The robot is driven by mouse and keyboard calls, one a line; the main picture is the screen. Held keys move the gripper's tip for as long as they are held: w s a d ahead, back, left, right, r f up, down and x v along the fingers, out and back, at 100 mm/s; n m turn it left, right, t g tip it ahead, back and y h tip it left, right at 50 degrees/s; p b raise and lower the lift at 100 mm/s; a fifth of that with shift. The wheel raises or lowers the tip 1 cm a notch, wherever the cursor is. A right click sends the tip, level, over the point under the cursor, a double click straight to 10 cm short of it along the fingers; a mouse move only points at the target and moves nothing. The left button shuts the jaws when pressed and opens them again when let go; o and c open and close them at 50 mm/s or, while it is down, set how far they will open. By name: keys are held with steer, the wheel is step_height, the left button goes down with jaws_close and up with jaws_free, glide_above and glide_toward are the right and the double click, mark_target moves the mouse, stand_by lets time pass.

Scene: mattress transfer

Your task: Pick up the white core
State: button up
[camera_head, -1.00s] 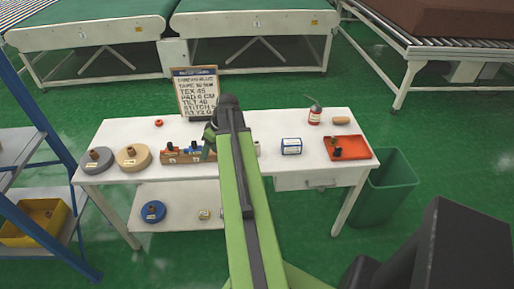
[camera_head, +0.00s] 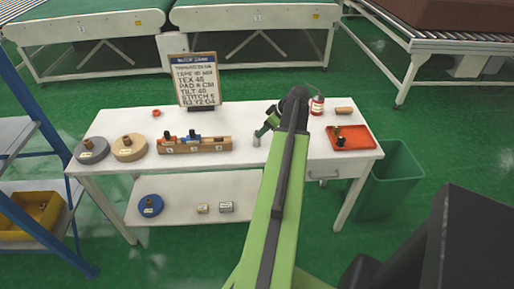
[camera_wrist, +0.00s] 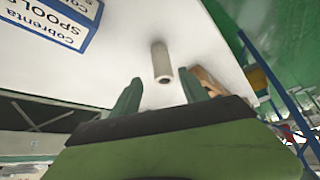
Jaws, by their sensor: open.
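The white core (camera_wrist: 161,62) is a small pale hollow cylinder on the white tabletop, and its open end faces the wrist camera. It also shows in the head view (camera_head: 257,141), partly hidden, just below my gripper (camera_head: 264,128). In the wrist view my gripper (camera_wrist: 160,92) has its two green fingers spread apart. The core appears between and beyond the fingertips, with nothing held. I cannot tell whether the fingers touch it.
A wooden rack (camera_head: 215,145) with spools is on the left, beside tape rolls (camera_head: 129,147). A red tray (camera_head: 365,142) and red bottle (camera_head: 317,105) are on the right. A sign (camera_head: 195,80) stands at the back.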

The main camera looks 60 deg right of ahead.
steer(key=b+x, duration=0.1)
steer(key=x, duration=0.2)
steer(key=shift+f+b, duration=0.2)
steer(key=shift+b, duration=0.1)
steer(key=shift+w, duration=0.15)
steer(key=b+x, duration=0.4)
steer(key=x, duration=0.1)
steer(key=shift+a+f+b, duration=0.25)
steer(key=shift+b, duration=0.05)
steer(key=shift+r, duration=0.2)
steer(key=shift+c, duration=0.4)
jaws_close()
